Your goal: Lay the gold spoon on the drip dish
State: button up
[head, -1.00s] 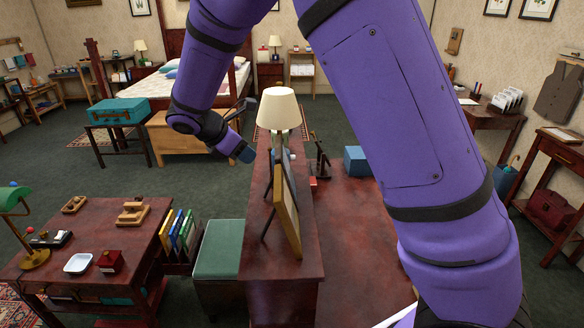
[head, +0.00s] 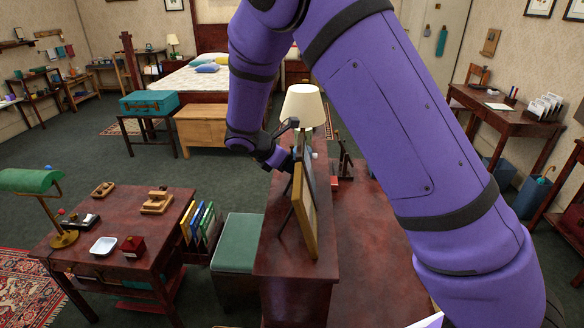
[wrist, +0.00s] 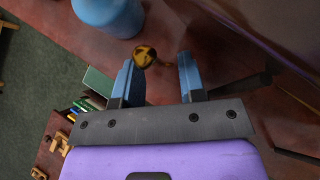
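My gripper (wrist: 158,80) is open, with its two blue fingers well apart over the dark red mantel top. A small gold spoon (wrist: 145,56) shows just beyond the fingertips in the wrist view, near the left finger, its short visible part pointing right. I cannot tell whether it touches a finger. In the head view my gripper (head: 286,161) is over the mantel beside the framed picture, and the spoon is hidden. A small white dish (head: 103,246), possibly the drip dish, sits on the desk at lower left.
A blue rounded vessel (wrist: 108,14) stands close to the spoon. The framed picture (head: 305,212) leans on the mantel top (head: 290,264), with a lamp (head: 302,104) behind. A green-shaded lamp (head: 30,181) and a red box (head: 132,245) flank the white dish.

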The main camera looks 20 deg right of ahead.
jog(key=shift+x, duration=1.2)
grip_shut()
jog(key=shift+r, duration=0.45)
jog(key=s+a, duration=0.2)
jog(key=a, duration=0.6)
jog(key=s+a, duration=0.3)
jog(key=a, duration=0.6)
jog(key=shift+a+r, duration=0.15)
jog(key=shift+r, duration=0.15)
